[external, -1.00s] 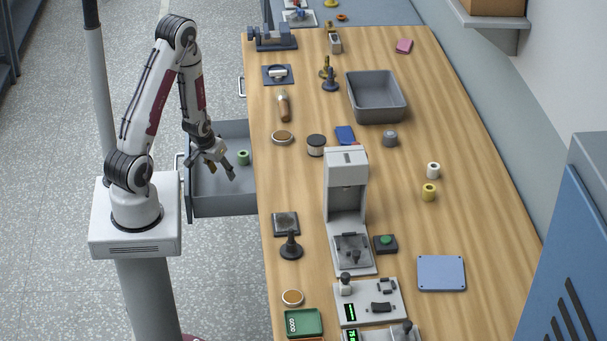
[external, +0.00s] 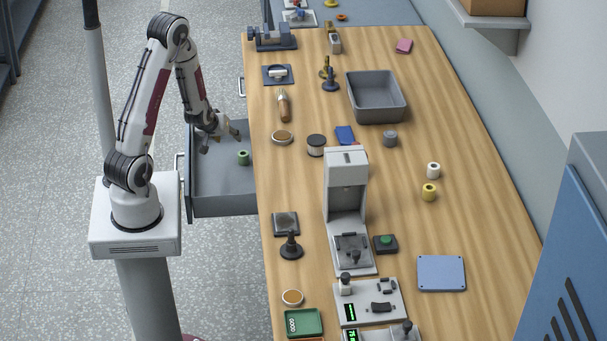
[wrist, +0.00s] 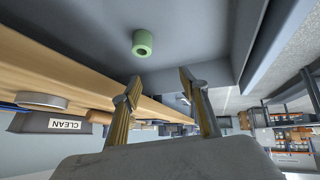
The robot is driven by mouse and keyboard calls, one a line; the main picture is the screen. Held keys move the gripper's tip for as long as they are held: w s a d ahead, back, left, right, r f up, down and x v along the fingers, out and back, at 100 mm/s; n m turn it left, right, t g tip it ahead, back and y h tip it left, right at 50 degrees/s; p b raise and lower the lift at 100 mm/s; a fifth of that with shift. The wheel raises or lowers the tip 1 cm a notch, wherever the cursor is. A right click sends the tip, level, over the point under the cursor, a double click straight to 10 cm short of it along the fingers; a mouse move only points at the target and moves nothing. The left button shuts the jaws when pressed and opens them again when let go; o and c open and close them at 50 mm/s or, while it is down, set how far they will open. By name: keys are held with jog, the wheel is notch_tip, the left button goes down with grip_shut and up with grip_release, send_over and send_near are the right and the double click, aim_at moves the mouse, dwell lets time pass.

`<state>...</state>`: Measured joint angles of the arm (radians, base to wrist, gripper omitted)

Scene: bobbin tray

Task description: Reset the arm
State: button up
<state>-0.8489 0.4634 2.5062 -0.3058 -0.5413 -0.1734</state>
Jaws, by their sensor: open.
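My gripper (external: 220,142) is open and empty above the far end of the pulled-out drawer (external: 222,207) at the left side of the bench. In the wrist view its two fingers (wrist: 160,100) are spread with nothing between them. A green bobbin (external: 243,158) lies inside the drawer near its bench side, apart from the fingers. In the wrist view the green bobbin (wrist: 142,42) shows beyond the fingertips, its hole visible.
The wooden bench (external: 400,250) holds a grey tray (external: 376,115), a white bobbin (external: 433,170), a yellow bobbin (external: 429,192) and a grey press machine (external: 346,190). A brown-handled tool (external: 284,106) lies near the bench edge by the drawer. The floor at the left is clear.

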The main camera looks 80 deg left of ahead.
jog(key=w+d+r+m+t, duration=0.1)
jog(key=w+d+r+t, duration=0.1)
jog(key=w+d+r, duration=0.45)
jog(key=w+d+r+m+t+h, duration=0.1)
jog(key=w+d+r+m+h, duration=0.15)
jog(key=d+r, duration=0.35)
jog(key=w+d+r+m+h, duration=0.1)
jog(key=d+r+m, duration=0.2)
jog(key=d, duration=0.4)
jog(key=s+d+r+m+h, duration=0.1)
jog(key=s+d+r+m, duration=0.15)
jog(key=d, duration=0.35)
jog(key=s+d+r+m+h, duration=0.2)
jog(key=s+d+r, duration=0.15)
jog(key=d, duration=0.25)
jog(key=s+d+r+m+g, duration=0.1)
jog(key=s+d+r+m, duration=0.2)
jog(key=s+d, duration=0.3)
jog(key=shift+s+d+r+m, duration=0.2)
jog(key=shift+s+d+m, duration=0.35)
jog(key=shift+s, duration=1.4)
jog(key=shift+o, duration=0.3)
jog(key=shift+a+h, duration=0.15)
jog(key=shift+h, duration=0.1)
jog(key=o, duration=1.6)
jog(key=shift+a, duration=0.1)
jog(key=shift+c, duration=0.2)
